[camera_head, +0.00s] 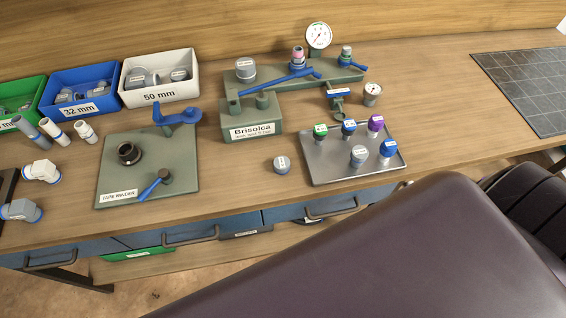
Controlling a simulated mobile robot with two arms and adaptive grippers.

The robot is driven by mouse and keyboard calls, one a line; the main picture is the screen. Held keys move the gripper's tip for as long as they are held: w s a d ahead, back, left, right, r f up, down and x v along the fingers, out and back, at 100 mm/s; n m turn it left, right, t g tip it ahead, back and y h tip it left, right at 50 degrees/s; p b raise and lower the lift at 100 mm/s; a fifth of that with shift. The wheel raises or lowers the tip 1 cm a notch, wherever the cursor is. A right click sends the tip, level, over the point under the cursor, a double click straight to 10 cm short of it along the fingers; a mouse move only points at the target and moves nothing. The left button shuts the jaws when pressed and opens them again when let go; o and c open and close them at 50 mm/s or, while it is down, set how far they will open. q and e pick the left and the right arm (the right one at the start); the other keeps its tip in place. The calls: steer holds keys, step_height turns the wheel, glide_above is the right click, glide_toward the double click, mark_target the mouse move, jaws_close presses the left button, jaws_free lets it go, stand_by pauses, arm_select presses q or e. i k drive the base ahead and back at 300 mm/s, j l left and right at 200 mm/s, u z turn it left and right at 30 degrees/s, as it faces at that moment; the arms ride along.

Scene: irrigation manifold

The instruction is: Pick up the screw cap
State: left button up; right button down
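A grey, round, cap-like piece (281,165) with a small pale label stands on the wooden bench, just left of the metal tray (330,172). It looks like a screw cap, but its label is too small to read. Several similar knobbed pieces stand on the tray: a green one (320,131), a blue one (349,128), a purple one (375,123), another blue one (388,149) and a grey one (358,156). A larger grey cap (245,69) sits on the green manifold at the back. Neither of my grippers is in view.
The manifold block (252,122), labelled Brisolca, stands behind the loose grey piece. The tape winder board (150,185) lies to the left. Green, blue (85,95) and white (160,95) bins line the back left. Bare bench surrounds the loose piece. The lower right is blocked.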

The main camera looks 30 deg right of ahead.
mark_target(281, 164)
steer(key=k+l+u, duration=0.3)
steer(key=l, duration=0.3)
steer(key=k+l+u, duration=0.35)
steer(key=k+l, duration=0.1)
steer(key=l, duration=0.15)
